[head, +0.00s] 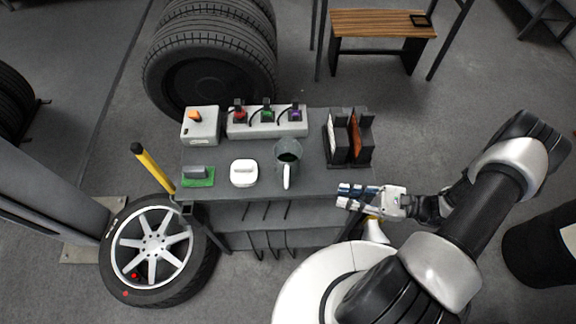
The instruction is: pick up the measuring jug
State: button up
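The measuring jug (289,153) stands upright on the grey workbench (228,184), right of centre. It looks grey and see-through, with a dark green inside and a pale handle pointing to the front edge. My gripper (344,195) is to the right of the jug and nearer the front, by the bench's front right corner. Its two fingers are apart with nothing seen between them. It does not touch the jug.
A white rounded item (243,172) and a green-based block (198,176) stand left of the jug. Behind are a power strip with plugs (267,122) and a grey box (201,126). A dark file rack (348,139) stands right of the jug. A wheel (151,249) leans at front left.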

jog(key=b, duration=0.1)
send_near(287, 183)
jog(key=w+a+f, duration=0.1)
jog(key=a+f, duration=0.2)
jog(key=a, duration=0.2)
jog(key=shift+m+t, duration=0.5)
jog(key=shift+w+a+r+b, duration=0.2)
jog(key=shift+w+a, duration=0.2)
jog(key=shift+a, duration=0.4)
jog(key=shift+w+a+r+b, duration=0.2)
jog(key=shift+w+a, duration=0.15)
jog(key=shift+a, duration=0.45)
jog(key=shift+w+a+r+b, duration=0.2)
jog(key=shift+w+a, duration=0.2)
jog(key=shift+a, duration=0.4)
grip_shut()
